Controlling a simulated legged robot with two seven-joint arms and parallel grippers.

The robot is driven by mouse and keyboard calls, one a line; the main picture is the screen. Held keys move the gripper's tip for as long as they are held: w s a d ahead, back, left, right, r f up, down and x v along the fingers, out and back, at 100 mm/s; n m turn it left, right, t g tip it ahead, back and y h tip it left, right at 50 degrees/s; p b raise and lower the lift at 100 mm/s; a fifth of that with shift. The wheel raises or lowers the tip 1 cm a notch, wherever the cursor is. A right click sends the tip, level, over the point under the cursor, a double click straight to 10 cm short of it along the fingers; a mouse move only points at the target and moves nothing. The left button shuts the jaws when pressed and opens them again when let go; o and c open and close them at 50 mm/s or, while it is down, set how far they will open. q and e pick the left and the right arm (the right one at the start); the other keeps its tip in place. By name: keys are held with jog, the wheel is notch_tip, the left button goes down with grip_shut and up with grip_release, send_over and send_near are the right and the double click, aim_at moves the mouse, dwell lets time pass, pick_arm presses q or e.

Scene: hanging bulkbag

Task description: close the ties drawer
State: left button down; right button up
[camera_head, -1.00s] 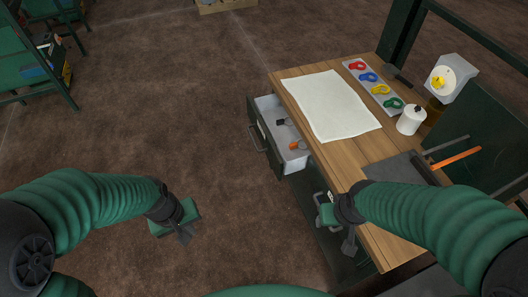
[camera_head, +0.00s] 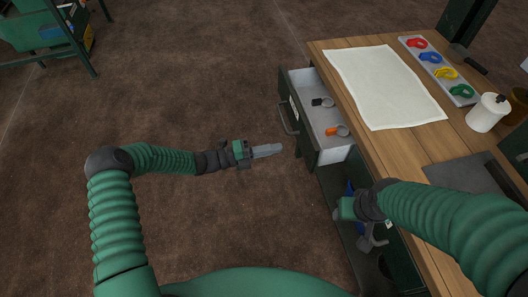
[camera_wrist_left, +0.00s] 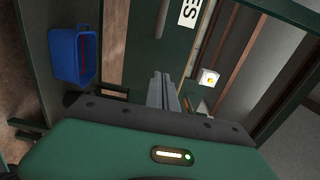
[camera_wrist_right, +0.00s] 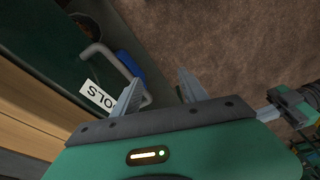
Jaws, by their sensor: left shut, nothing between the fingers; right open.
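The open drawer (camera_head: 331,152) sticks out of the left side of the workbench, with a dark green front and a bar handle (camera_head: 287,119). Inside its grey tray lie a black-ended item (camera_head: 322,102) and an orange-ended item (camera_head: 337,131). My left gripper (camera_head: 280,149) is shut and empty, pointing right at the drawer front with a small gap. In the left wrist view, a label ending in "ES" (camera_wrist_left: 189,12) shows on the green front beyond the shut fingers (camera_wrist_left: 162,90). My right gripper (camera_head: 372,240) is open and empty, low by the bench side.
In the right wrist view, a partly hidden label ending in "OLS" (camera_wrist_right: 98,95) and a handle (camera_wrist_right: 100,57) are close to the right fingers. Floor left of the drawer is clear.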

aim_at(305, 143)
pick_arm(q)
jog(key=b+x, duration=0.1)
jog(key=x, duration=0.5)
jog(key=shift+d+f, duration=0.1)
jog(key=shift+d, duration=0.2)
jog(key=shift+w+d, duration=0.2)
jog(key=shift+d, duration=0.35)
jog(key=shift+d+b, duration=0.3)
jog(key=shift+d, duration=0.1)
jog(key=b+x, duration=0.3)
jog(key=x, duration=0.9)
jog(key=shift+f, duration=0.1)
jog(key=shift+w+d, duration=0.1)
jog(key=shift+d, duration=0.1)
jog(key=shift+a+r, duration=0.1)
jog(key=shift+r, duration=0.3)
jog(key=shift+r, duration=0.1)
